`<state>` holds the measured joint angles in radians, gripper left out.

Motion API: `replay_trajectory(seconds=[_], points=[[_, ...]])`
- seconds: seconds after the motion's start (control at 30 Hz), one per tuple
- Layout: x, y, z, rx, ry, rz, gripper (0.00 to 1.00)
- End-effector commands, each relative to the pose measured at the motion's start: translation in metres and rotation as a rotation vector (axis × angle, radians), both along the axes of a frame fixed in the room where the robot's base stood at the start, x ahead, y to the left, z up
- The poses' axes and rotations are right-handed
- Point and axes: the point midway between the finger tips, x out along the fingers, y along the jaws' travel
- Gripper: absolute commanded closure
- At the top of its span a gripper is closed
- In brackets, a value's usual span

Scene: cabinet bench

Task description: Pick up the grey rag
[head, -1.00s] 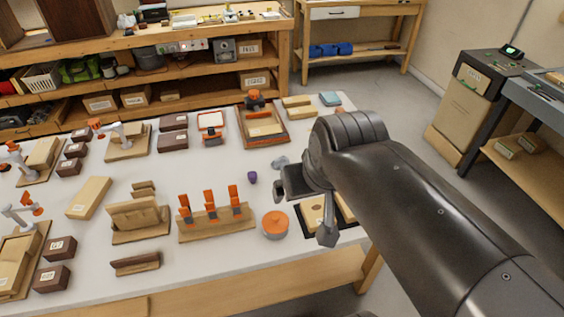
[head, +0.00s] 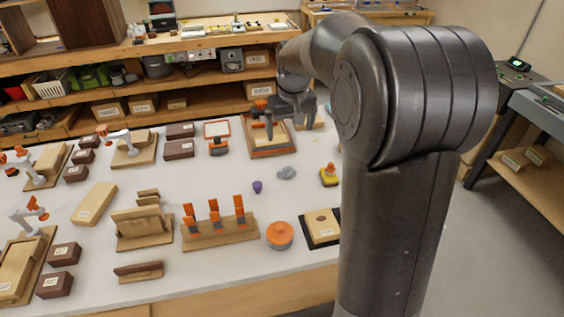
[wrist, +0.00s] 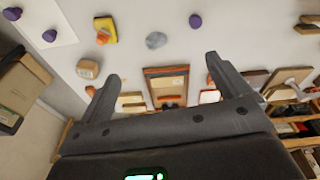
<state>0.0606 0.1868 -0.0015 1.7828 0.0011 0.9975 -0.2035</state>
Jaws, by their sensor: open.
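The grey rag (head: 286,173) lies crumpled on the white table top, right of a small purple object. It also shows in the wrist view (wrist: 156,40) as a small grey lump near the top centre, beyond my fingertips. My gripper (head: 285,122) is over the far part of the table, by the wooden tray with orange parts, farther back than the rag. In the wrist view my two fingers (wrist: 162,70) are spread wide with nothing between them. The gripper and the rag are clearly apart.
A purple object (head: 257,187) and a yellow-and-orange item (head: 329,176) flank the rag. A round orange-topped tin (head: 280,235) and a wooden stand with orange clips (head: 218,233) are nearer. The wooden tray (head: 271,152) is behind. Bare table surrounds the rag.

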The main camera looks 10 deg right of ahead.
Motion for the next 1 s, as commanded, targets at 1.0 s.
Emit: replay_trajectory(seconds=[1.0], points=[[0.129, -0.030, -0.201, 0.004, 0.177, 0.077, 0.06]])
